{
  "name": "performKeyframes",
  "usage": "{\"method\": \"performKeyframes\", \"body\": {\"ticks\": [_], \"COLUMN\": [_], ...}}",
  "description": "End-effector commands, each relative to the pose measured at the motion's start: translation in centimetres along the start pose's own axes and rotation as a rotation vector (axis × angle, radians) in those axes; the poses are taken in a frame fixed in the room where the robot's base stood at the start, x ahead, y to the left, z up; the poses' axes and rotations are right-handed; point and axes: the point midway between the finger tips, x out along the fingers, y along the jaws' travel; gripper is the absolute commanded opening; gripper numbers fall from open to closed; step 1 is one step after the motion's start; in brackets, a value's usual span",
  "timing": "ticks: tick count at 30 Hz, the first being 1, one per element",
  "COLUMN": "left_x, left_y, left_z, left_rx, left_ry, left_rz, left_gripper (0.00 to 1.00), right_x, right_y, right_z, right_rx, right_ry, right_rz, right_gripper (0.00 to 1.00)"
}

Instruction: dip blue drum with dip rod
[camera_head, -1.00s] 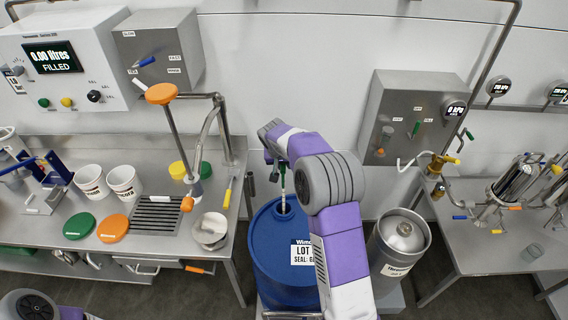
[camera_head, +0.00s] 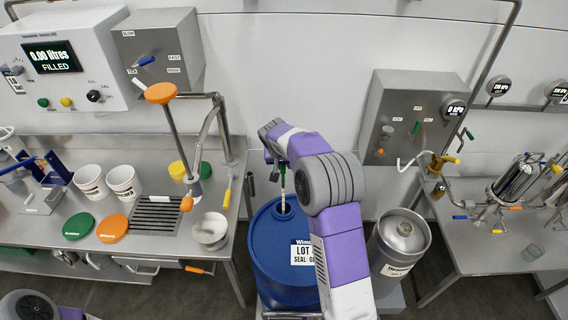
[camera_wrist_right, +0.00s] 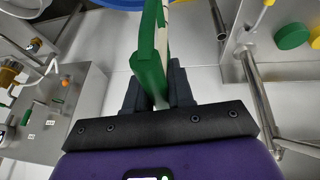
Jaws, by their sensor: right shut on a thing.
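The blue drum (camera_head: 272,255) stands on the floor between the two benches, with a white lot label on its side. The dip rod (camera_head: 283,187) is upright over the drum's top opening, and its lower end goes down into that opening. How deep it reaches is hidden. My right gripper (camera_head: 275,163) is above the drum, shut on the rod's green handle. In the right wrist view the green handle (camera_wrist_right: 150,60) sits between the dark fingers. My left gripper is not in view; only a bit of my left arm shows at the lower left.
The left bench (camera_head: 225,180) holds white buckets (camera_head: 122,182), green and orange lids, a grate and a metal bowl (camera_head: 210,230). A steel keg (camera_head: 400,240) stands right of the drum. A grey control box (camera_head: 415,115) is on the wall behind.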

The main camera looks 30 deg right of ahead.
Motion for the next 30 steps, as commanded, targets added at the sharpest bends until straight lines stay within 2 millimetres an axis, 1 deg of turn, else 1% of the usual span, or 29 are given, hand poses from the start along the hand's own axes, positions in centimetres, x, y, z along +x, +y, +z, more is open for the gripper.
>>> {"method": "performKeyframes", "body": {"ticks": [30], "left_x": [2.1], "left_y": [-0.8], "left_z": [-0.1], "left_rx": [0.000], "left_ry": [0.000], "left_rz": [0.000], "left_gripper": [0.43], "right_x": [2.6], "right_y": [-0.3], "right_z": [1.1], "right_rx": [0.000], "right_ry": [0.000], "right_rz": [0.000], "right_gripper": [0.00]}}
